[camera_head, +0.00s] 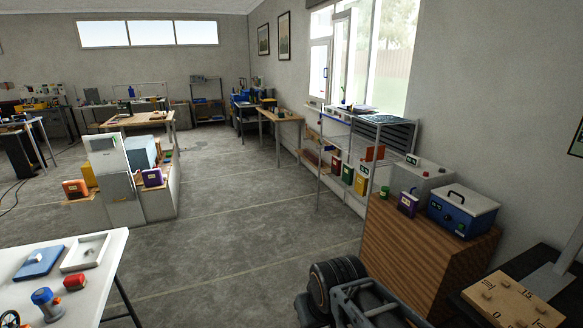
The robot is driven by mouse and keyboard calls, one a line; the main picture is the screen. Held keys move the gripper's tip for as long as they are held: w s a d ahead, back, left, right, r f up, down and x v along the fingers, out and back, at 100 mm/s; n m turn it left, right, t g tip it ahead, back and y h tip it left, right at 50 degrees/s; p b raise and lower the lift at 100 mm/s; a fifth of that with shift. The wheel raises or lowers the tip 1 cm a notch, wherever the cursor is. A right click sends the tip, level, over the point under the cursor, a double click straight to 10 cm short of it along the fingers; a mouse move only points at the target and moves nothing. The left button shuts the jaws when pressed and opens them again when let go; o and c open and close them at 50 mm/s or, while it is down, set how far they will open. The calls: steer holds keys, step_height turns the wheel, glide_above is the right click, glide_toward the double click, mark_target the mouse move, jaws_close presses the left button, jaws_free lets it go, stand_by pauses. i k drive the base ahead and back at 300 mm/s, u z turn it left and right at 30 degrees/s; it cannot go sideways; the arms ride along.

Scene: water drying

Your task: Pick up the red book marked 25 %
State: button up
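A red book (335,162) stands on a lower level of the metal shelf rack (319,170) by the window, at right of centre. A green book (347,173) and a yellow book (361,184) stand just right of it, towards me. An orange-red book (76,188) with a pale label stands on a wooden ledge at the left. The markings are too small to read, so I cannot tell which one says 25 %. My gripper's fingers do not show; dark arm parts that look like mine fill the bottom centre.
A white table (95,290) is at the lower left. A stand with a purple book (153,178) is left of centre. The grey floor (230,225) between them is clear.

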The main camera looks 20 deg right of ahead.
mark_target(336, 163)
steer(key=u, duration=0.3)
steer(key=i, duration=1.35)
steer(key=z, duration=0.8)
steer(key=i, duration=1.15)
steer(key=z, duration=0.85)
